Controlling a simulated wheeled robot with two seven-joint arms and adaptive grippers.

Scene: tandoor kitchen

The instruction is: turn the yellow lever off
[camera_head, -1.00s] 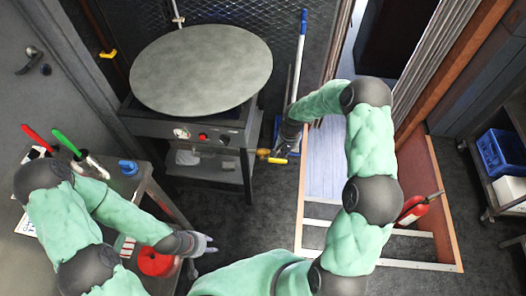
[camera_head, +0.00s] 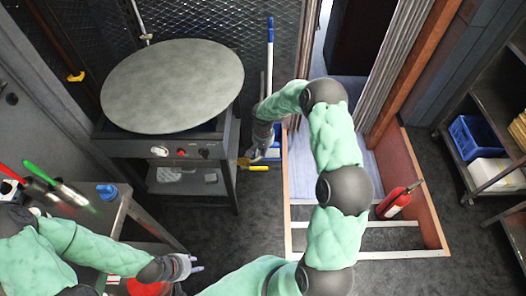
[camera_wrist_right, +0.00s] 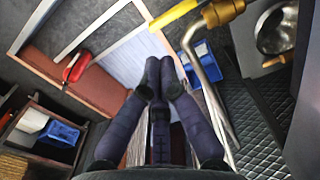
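The yellow lever (camera_head: 258,168) sticks out at the right end of the griddle stand, just below my right gripper (camera_head: 256,152) in the head view. In the right wrist view the yellow lever (camera_wrist_right: 174,14) is at the top, on a brass fitting above a bent metal pipe. My right gripper (camera_wrist_right: 159,72) has its dark fingers together with nothing seen between them, and they appear apart from the lever. My left gripper (camera_head: 190,265) is at the lower left beside the bench; its finger opening is unclear. A second yellow handle (camera_head: 75,76) is on a pipe at the far left.
A round griddle (camera_head: 172,85) tops the stand. A blue-handled pole (camera_head: 270,60) leans behind my right gripper. A red extinguisher (camera_head: 395,203) stands in a wooden frame (camera_head: 425,190) on the floor. A shelf with a blue crate (camera_head: 473,137) is at the right. Tools lie on the left bench.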

